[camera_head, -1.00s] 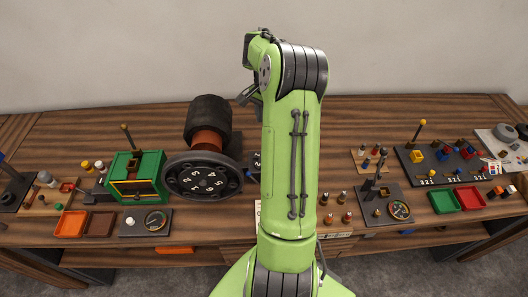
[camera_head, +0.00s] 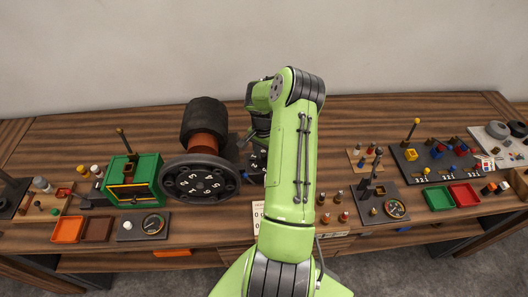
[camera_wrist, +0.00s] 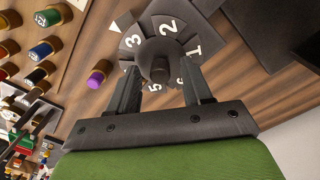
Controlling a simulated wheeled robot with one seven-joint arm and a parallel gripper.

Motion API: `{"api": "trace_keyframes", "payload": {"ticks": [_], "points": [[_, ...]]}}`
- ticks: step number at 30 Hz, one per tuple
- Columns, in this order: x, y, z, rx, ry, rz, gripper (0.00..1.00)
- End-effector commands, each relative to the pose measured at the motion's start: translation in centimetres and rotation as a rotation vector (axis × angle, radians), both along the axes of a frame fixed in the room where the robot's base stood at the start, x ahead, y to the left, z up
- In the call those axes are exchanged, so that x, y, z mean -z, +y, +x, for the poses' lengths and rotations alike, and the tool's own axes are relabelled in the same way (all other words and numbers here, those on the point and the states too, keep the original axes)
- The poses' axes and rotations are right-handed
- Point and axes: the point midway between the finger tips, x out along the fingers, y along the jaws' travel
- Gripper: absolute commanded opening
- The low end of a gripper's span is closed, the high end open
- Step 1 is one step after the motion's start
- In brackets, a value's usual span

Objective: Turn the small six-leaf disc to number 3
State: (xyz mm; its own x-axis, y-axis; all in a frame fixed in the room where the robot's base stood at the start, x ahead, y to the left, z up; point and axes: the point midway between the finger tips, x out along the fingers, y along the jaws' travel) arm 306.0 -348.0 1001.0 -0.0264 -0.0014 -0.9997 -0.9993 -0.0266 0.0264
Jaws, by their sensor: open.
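The small six-leaf disc (camera_wrist: 168,28) is dark, with white numbers on its leaves, in the upper middle of the wrist view. The 3, 2 and 1 show clearly; lower leaves are partly covered by my gripper. A round dark knob (camera_wrist: 159,70) stands at its centre. In the head view, the disc (camera_head: 257,162) is mostly hidden behind my arm.
A large numbered wheel (camera_head: 200,184) with a dark drum (camera_head: 204,117) stands just left of the small disc. A green box (camera_head: 133,180) is further left. In the wrist view, several coloured pegs, one purple (camera_wrist: 96,79), stand left of the disc.

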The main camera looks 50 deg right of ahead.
Motion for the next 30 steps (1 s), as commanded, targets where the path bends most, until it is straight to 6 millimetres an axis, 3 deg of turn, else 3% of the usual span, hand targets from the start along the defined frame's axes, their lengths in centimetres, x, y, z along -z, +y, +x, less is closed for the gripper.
{"api": "trace_keyframes", "payload": {"ticks": [1,11,25,26,30], "points": [[-0.01,0.00,0.01,0.000,0.000,0.000,0.49],[-0.03,0.00,0.01,0.000,0.000,0.000,0.00],[-0.01,0.01,0.01,-0.015,0.000,0.000,0.00],[-0.01,0.01,0.01,-0.015,0.000,0.000,0.27],[-0.02,0.01,0.00,-0.015,0.000,0.000,0.48]]}}
